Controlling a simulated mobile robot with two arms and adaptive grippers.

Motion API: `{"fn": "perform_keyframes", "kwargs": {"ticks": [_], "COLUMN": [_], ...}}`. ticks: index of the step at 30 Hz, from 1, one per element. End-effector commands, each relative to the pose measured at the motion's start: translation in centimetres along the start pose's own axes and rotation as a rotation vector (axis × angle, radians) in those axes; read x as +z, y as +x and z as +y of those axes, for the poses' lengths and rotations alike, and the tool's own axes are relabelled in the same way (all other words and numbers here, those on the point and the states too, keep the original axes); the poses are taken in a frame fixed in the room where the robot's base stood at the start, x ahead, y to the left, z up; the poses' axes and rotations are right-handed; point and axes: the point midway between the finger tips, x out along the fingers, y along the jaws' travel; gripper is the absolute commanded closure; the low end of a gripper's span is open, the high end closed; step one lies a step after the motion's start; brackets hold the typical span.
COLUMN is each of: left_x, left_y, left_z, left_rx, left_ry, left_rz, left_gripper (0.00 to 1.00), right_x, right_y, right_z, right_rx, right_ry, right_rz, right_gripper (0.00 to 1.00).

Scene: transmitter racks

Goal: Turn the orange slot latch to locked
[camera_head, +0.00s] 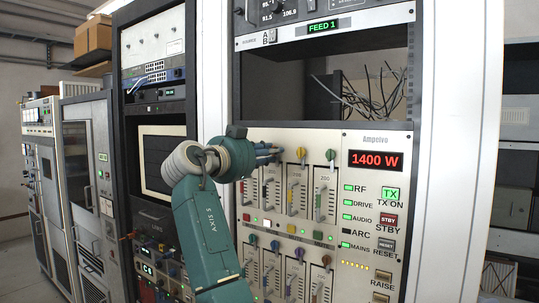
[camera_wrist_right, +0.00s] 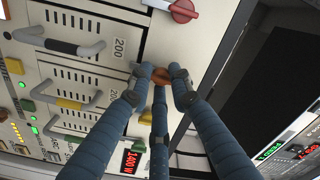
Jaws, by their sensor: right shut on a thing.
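The orange slot latch (camera_wrist_right: 161,76) shows in the right wrist view as a small orange-brown piece on the pale panel, largely covered by my fingers. My right gripper (camera_wrist_right: 158,78) has its fingers closed around it from both sides, with a third finger below. In the head view my right gripper (camera_head: 268,152) reaches to the upper row of slot modules, beside the yellow latch (camera_head: 301,153), and hides the orange latch there. Whether the latch sits at locked cannot be read. My left gripper is not in view.
A green latch (camera_head: 330,155) stands to the right in the same row. A red latch (camera_wrist_right: 183,10) is close by in the wrist view. Module handles (camera_wrist_right: 75,46) stick out beside my fingers. Loose cables (camera_head: 370,98) hang in the open bay above.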

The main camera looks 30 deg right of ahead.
Motion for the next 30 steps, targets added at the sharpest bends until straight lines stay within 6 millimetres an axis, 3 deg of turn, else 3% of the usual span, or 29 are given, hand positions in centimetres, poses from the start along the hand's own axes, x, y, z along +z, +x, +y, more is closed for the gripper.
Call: {"fn": "perform_keyframes", "kwargs": {"ticks": [1, 11, 12, 15, 24, 30], "left_x": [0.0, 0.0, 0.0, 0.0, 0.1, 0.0], "left_y": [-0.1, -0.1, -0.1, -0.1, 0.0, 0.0], "left_z": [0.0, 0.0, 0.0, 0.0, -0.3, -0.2], "left_rx": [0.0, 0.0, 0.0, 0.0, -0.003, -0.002], "left_ry": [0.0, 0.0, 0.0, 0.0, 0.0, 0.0], "left_rz": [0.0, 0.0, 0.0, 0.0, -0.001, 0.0], "left_gripper": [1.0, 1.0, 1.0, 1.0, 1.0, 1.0], "right_x": [-0.7, -0.8, -0.8, -0.7, -0.2, -0.2], "right_y": [-0.1, -0.1, -0.1, -0.1, -0.3, -3.0], "right_z": [-0.5, -0.5, -0.5, -0.5, -0.2, -0.3], "right_rx": [-0.013, -0.013, -0.013, -0.011, -0.007, -0.01], "right_ry": [0.01, 0.013, 0.013, 0.012, 0.007, 0.008], "right_rz": [0.011, 0.011, 0.011, 0.009, 0.004, 0.003], "right_gripper": [1.0, 1.0, 0.77, 0.63, 0.63, 0.63]}}
